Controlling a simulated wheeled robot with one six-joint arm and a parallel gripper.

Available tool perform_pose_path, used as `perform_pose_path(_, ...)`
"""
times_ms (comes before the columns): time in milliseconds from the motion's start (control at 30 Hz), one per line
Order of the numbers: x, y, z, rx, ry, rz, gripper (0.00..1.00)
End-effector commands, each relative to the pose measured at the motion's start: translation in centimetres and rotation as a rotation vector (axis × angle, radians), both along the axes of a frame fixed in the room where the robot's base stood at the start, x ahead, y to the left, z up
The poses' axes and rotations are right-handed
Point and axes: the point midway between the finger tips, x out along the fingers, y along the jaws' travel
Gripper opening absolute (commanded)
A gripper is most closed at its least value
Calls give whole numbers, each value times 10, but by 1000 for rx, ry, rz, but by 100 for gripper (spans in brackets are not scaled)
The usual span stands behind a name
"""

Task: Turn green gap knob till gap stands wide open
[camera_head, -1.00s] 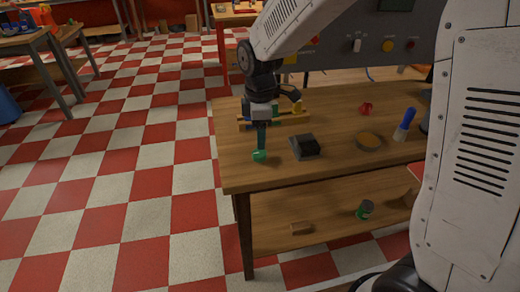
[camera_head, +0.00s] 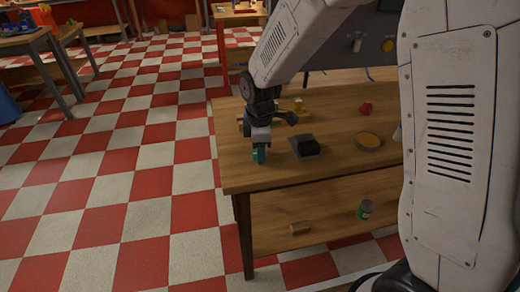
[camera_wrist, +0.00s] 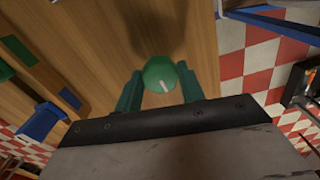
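The green knob (camera_wrist: 160,74) shows in the wrist view, with a white mark on its top pointing down and slightly right. My gripper (camera_wrist: 161,90) is open, with one green-tinted finger on each side of the knob and the knob lying between the fingertips. I cannot tell whether either finger touches it. In the head view my gripper (camera_head: 260,156) points down at the front left of the wooden table (camera_head: 235,178) and largely hides the knob. The gap that the knob sets cannot be made out.
A black block-shaped device (camera_head: 305,146) stands just right of my gripper. Beyond it are a round orange-topped dish (camera_head: 368,141) and a small red object (camera_head: 365,108). A green can (camera_head: 365,209) and a small wooden block (camera_head: 299,228) lie on the lower shelf.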

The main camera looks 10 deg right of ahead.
Motion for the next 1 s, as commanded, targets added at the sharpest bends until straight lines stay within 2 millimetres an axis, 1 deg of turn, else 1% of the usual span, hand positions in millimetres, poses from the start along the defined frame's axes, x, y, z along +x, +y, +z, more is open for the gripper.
perform_pose_path(267,0,0,0,0,0,-27,16)
perform_pose_path(467,0,0,1,0,-1,-118,16)
perform_pose_path(667,0,0,1,0,-1,-279,16)
perform_pose_path(1000,-1,1,1,1,-1,-603,16)
